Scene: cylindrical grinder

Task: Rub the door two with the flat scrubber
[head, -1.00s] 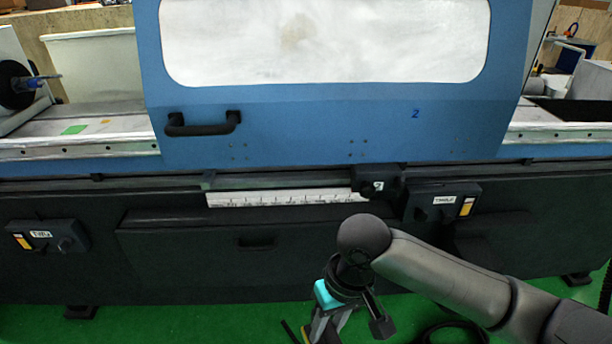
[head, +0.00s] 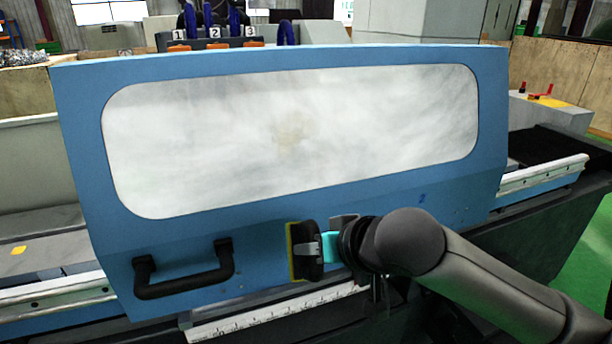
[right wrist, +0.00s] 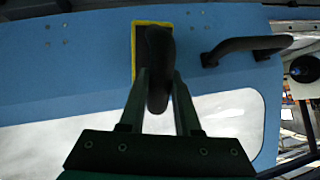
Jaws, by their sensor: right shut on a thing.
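Door two is a blue machine door (head: 80,150) with a "2" marked low on its right side in the head view. Its whitish window (head: 380,120) has a brownish stain near the middle. My right gripper (head: 318,250) is shut on the flat scrubber (head: 293,252), a dark block with a yellow edge, held upright in front of the door below the window. In the right wrist view the scrubber (right wrist: 156,70) sits between the fingers, over the blue panel (right wrist: 85,60). I cannot tell whether it touches the door. My left gripper is not in view.
A black door handle (head: 185,275) sticks out left of the scrubber. A white ruler strip (head: 275,312) runs below the door. Three numbered holders (head: 215,38) stand behind the door. Green floor shows at the right.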

